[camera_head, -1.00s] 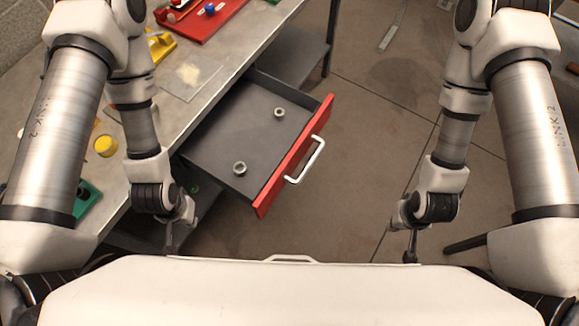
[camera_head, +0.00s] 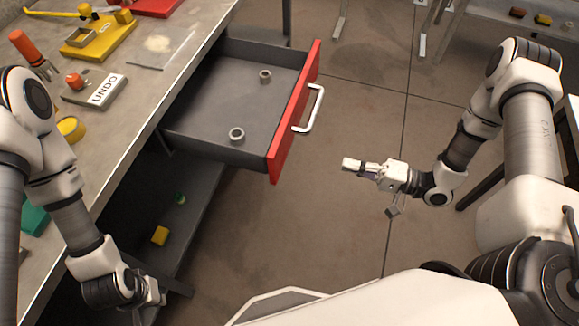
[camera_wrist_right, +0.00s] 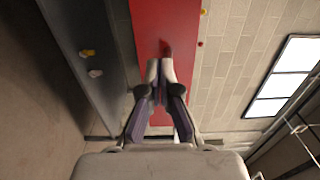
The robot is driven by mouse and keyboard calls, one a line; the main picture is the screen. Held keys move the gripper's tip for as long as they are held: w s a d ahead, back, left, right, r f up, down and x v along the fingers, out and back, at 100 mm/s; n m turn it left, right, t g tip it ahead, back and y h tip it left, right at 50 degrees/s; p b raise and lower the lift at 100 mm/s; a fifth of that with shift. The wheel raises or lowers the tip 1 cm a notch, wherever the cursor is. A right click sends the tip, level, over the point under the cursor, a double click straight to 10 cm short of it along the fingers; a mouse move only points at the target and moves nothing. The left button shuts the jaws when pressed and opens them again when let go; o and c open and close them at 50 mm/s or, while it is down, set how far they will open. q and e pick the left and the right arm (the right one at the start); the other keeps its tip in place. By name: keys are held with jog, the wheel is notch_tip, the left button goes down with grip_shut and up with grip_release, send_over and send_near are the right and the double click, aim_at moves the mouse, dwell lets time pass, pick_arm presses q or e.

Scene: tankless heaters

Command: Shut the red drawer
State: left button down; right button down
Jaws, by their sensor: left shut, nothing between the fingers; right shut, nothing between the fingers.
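The drawer (camera_head: 215,150) stands pulled out from the grey bench, with its red front (camera_head: 293,120) facing right. A white handle (camera_head: 316,108) is on that front. Two small ring-shaped parts (camera_head: 237,134) lie inside. My right gripper (camera_head: 348,163) is shut and empty, right of the red front and apart from it, below the handle in the picture. In the right wrist view the shut fingertips (camera_wrist_right: 159,68) point towards a red panel (camera_wrist_right: 165,20), which looks like the drawer front; the handle cannot be made out there. My left gripper (camera_head: 158,296) is shut and empty, low beside the bench.
The bench top (camera_head: 150,90) holds a yellow tray (camera_head: 98,40), an "UNDO" block (camera_head: 95,91) and an orange-handled tool (camera_head: 30,48). A lower shelf (camera_head: 185,215) carries a yellow block (camera_head: 160,235). The floor right of the drawer is clear.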

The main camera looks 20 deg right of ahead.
aim_at(285, 149)
jog(key=x, duration=0.4)
jog(key=p+x, duration=0.1)
jog(key=x, duration=0.8)
jog(key=shift+a+r, duration=0.35)
jog(key=shift+w+a, duration=0.2)
jog(key=shift+f, duration=0.1)
